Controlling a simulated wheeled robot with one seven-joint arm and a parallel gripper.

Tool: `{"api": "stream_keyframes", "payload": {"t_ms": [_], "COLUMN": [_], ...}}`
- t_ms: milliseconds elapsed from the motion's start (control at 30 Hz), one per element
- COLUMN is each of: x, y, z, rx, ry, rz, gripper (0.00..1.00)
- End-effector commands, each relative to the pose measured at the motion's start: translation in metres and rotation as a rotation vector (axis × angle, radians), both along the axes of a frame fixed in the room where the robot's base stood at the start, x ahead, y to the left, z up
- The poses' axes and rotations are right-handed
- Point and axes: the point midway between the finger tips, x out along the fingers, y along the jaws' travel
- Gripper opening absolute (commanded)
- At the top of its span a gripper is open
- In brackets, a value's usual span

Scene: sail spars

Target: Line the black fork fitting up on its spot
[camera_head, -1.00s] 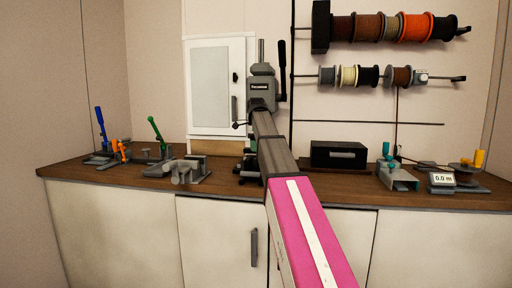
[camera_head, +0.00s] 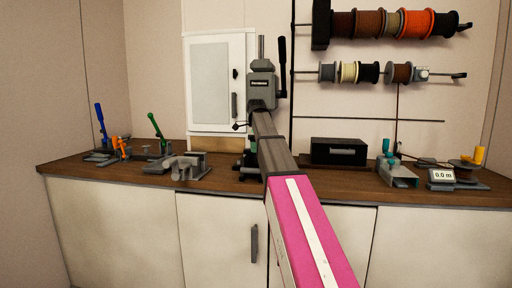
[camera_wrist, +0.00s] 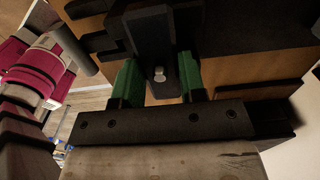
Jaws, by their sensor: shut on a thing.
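In the wrist view, the green finger pads of my gripper (camera_wrist: 160,82) stand on either side of a black piece (camera_wrist: 152,35), which appears to be the fork fitting. My gripper is shut on it. A small grey pin or bolt head (camera_wrist: 158,74) shows at the piece's near end. The far end merges with dark parts behind it, so I cannot tell whether it touches anything. In the head view my arm reaches to the grey bench press (camera_head: 262,88), and the arm hides the fitting. I cannot make out its spot.
The wooden worktop (camera_head: 225,187) holds a grey clamp fixture (camera_head: 190,168) left of the press and a black box (camera_head: 339,152) to its right. Green-handled (camera_head: 157,127) and blue-handled (camera_head: 101,118) tools stand at left. Spools (camera_head: 368,26) hang on the wall.

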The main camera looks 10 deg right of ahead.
Motion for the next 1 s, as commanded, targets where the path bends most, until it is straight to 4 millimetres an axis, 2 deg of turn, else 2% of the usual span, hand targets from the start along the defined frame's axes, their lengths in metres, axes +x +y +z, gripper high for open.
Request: {"api": "stream_keyframes", "payload": {"t_ms": [200,233,300,500,533,567,1000], "x": [0.0001,0.0001,0.0001,0.0001,0.0000,0.0000,0.0001], "y": [0.0000,0.0000,0.0000,0.0000,0.0000,0.0000,0.0000], "z": [-0.0029,-0.0029,-0.0029,-0.0029,-0.0030,-0.0030,-0.0029], "rx": [0.000,0.000,0.000,0.000,0.000,0.000,0.000], "ry": [0.000,0.000,0.000,0.000,0.000,0.000,0.000], "rz": [0.000,0.000,0.000,0.000,0.000,0.000,0.000], "gripper": [0.21,0.44,0.67,0.68,0.61,0.59,0.59]}}
